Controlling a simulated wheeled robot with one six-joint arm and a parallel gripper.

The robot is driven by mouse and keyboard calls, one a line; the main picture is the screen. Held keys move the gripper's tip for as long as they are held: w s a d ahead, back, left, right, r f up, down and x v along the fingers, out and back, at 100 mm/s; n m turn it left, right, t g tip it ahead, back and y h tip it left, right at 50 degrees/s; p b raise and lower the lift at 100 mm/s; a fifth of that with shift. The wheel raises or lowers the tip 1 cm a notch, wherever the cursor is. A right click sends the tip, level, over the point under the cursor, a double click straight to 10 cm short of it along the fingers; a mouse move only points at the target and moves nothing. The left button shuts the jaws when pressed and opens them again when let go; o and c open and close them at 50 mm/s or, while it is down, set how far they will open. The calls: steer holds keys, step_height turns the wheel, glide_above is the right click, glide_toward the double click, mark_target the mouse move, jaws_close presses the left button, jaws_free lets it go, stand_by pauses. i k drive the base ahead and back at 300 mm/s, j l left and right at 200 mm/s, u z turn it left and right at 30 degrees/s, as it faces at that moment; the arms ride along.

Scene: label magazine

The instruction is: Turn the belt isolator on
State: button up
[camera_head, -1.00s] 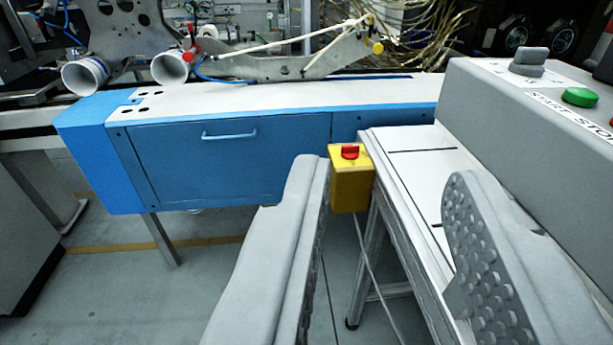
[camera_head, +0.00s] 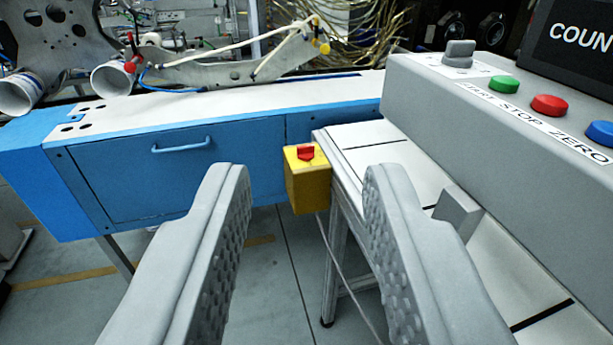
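The belt isolator is a yellow box (camera_head: 308,186) with a red rotary knob (camera_head: 306,152) on its top face. It is fixed at the near corner of the white-topped bench, beside the blue conveyor cabinet, and a pale cable hangs from it. My gripper (camera_head: 305,185) is open and empty. Its two grey fingers, with studded inner pads, stand on either side of the isolator in the picture. The isolator appears beyond the fingertips, not touched by them. Fine markings on the knob are too small to read.
A grey control box (camera_head: 500,110) on the right carries a grey selector, green, red and blue buttons and a counter display. A small grey block (camera_head: 458,212) stands on the bench. The blue cabinet (camera_head: 180,165) has a handle. Open floor shows at lower left.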

mark_target(305, 152)
steer(key=i+j, duration=0.3)
steer(key=i+j+z, duration=0.1)
steer(key=i+j, duration=0.2)
steer(key=j, duration=0.2)
steer(key=i+j, duration=0.25)
steer(key=j, duration=0.15)
